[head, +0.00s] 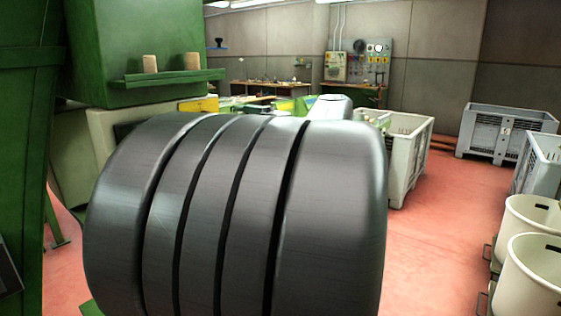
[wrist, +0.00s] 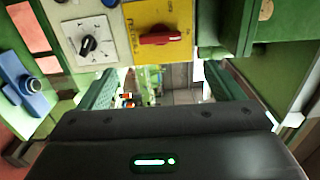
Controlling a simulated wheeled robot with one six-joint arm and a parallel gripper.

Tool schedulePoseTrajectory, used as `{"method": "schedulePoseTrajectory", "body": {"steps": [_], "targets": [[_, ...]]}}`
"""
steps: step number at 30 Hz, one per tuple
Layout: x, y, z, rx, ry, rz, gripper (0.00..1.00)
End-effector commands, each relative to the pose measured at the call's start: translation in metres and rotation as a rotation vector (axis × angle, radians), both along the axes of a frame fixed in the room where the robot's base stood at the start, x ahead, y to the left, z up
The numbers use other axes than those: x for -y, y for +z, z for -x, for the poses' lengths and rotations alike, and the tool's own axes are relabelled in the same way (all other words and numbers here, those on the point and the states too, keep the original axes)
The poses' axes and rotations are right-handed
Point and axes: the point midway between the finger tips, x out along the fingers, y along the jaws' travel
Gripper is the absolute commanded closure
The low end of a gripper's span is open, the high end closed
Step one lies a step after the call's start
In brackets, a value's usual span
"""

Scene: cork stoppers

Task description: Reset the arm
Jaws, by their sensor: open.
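My gripper (wrist: 160,88) shows in the wrist view. Its two green ribbed fingers stand well apart, and nothing is held between them. The dark gripper body with a lit green light fills the bottom of that view. In the head view the gripper is hidden behind the dark ribbed part of my arm, which fills the middle foreground.
The wrist view shows a black knob (wrist: 88,44), a red switch (wrist: 160,38) on a yellow plate and a blue fitting (wrist: 28,90). A pale crate (head: 408,165), a grey crate (head: 490,143) and cream bins (head: 530,280) stand right. Red floor (head: 440,250) between is clear.

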Motion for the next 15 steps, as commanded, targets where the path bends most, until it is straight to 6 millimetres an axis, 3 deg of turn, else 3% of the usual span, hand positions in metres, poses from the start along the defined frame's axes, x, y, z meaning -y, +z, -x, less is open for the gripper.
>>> {"method": "schedulePoseTrajectory", "body": {"steps": [7,15], "targets": [[0.025,-0.001,0.019,0.001,-0.004,0.001,0.13],[-0.007,0.001,-0.005,-0.001,0.005,-0.001,0.13]]}}
